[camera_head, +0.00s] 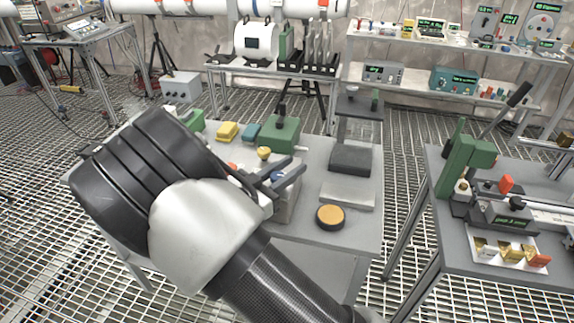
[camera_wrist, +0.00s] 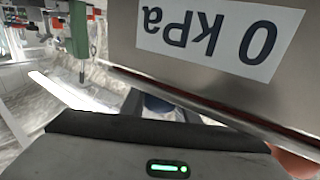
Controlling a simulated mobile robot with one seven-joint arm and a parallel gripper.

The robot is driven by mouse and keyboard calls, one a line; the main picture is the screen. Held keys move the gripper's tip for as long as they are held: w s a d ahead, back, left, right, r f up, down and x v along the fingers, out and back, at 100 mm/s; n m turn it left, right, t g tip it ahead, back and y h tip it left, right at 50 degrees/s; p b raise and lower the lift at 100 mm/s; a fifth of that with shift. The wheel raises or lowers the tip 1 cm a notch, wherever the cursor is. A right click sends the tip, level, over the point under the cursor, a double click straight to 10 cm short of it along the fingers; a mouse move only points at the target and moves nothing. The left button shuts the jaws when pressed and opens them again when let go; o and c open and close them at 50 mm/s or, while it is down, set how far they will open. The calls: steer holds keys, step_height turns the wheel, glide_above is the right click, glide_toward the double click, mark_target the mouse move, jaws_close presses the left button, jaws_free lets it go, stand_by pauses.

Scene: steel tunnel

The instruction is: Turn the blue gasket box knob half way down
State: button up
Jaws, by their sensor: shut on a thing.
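The gasket box (camera_head: 289,204) is a grey metal box on the near table, partly hidden behind my arm and gripper. In the wrist view its metal face (camera_wrist: 122,48) fills the upper right, with a white "0 kPa" label (camera_wrist: 219,37) that reads upside down. The blue knob (camera_head: 277,176) is a small patch of blue between my fingers. It also shows as a dark blue piece (camera_wrist: 158,106) at the fingers in the wrist view, mostly hidden. My gripper (camera_head: 278,177) is shut on the knob, beside the box. The knob's exact angle cannot be told.
A yellow-topped round puck (camera_head: 330,216) and a dark grey block (camera_head: 350,160) stand right of the box. Behind are a green block (camera_head: 281,134) and a yellow block (camera_head: 227,132). A second table (camera_head: 470,251) with a green press is at the right.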

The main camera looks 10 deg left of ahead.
steer(key=shift+s+d+m+g+h, duration=0.1)
steer(key=shift+m+g+h, duration=0.4)
steer(key=shift+h, duration=0.1)
steer(key=o, duration=1.1)
steer(key=shift+c, duration=0.2)
steer(key=p+v, duration=0.1)
steer(key=v, duration=1.6)
steer(key=shift+s, duration=0.2)
